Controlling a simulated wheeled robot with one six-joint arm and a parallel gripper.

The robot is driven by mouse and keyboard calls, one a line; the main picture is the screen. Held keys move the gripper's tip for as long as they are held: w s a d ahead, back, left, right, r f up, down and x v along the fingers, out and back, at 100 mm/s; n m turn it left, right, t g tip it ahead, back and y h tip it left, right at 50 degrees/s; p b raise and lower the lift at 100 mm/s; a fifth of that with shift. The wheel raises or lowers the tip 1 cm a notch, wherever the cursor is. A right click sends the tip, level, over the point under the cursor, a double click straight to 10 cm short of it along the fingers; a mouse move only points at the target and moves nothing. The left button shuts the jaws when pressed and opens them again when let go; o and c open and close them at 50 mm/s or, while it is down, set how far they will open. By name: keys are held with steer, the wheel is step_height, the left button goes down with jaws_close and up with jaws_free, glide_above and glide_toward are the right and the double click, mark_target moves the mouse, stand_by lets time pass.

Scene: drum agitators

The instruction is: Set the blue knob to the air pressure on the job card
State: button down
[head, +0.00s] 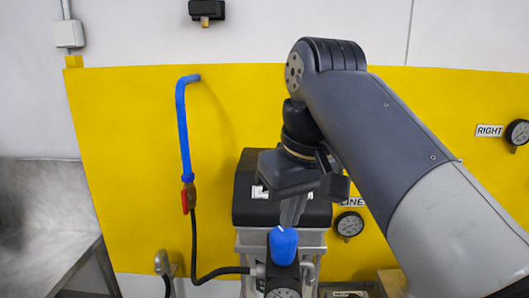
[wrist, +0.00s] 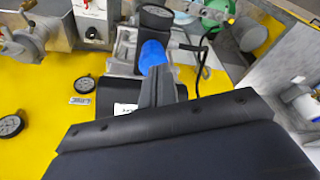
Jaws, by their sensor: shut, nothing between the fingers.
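The blue knob (head: 283,246) stands on top of a dark regulator body in the head view, with its round gauge (head: 283,293) partly cut off at the bottom edge. The knob also shows in the wrist view (wrist: 152,54), with the gauge (wrist: 156,16) beyond it. My gripper (head: 290,222) points down with its fingers together and empty, right at the knob's top. In the wrist view the fingertips (wrist: 155,72) overlap the knob's near edge; I cannot tell whether they touch it. I cannot make out a job card or read the gauge.
A blue pipe (head: 183,130) with a red-handled valve (head: 188,195) and black hose runs left of the regulator. A gauge labelled LINE (head: 349,225) and one labelled RIGHT (head: 518,132) are on the yellow panel. A metal bench (head: 45,210) stands left.

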mark_target(283, 245)
steer(key=shift+w+d+f+m+h+b, duration=0.15)
steer(key=shift+f+m+h+b, duration=0.15)
steer(key=shift+f+m, duration=0.7)
steer(key=shift+d+f+m+h+b, duration=0.2)
steer(key=shift+f+m+b, duration=0.1)
steer(key=shift+f+m, duration=0.7)
steer(key=shift+w+d+f+m+h+b, duration=0.1)
steer(key=shift+d+f+m+h+b, duration=0.15)
steer(key=shift+f+m, duration=0.75)
steer(key=shift+w+a, duration=0.2)
steer(key=shift+a+r+p, duration=0.1)
steer(key=shift+a+p, duration=0.2)
steer(key=shift+p, duration=0.25)
steer(key=shift+s+a, duration=0.1)
steer(key=shift+a, duration=0.15)
steer(key=shift+a+p, duration=0.3)
steer(key=shift+a, duration=0.7)
steer(key=shift+a, duration=0.1)
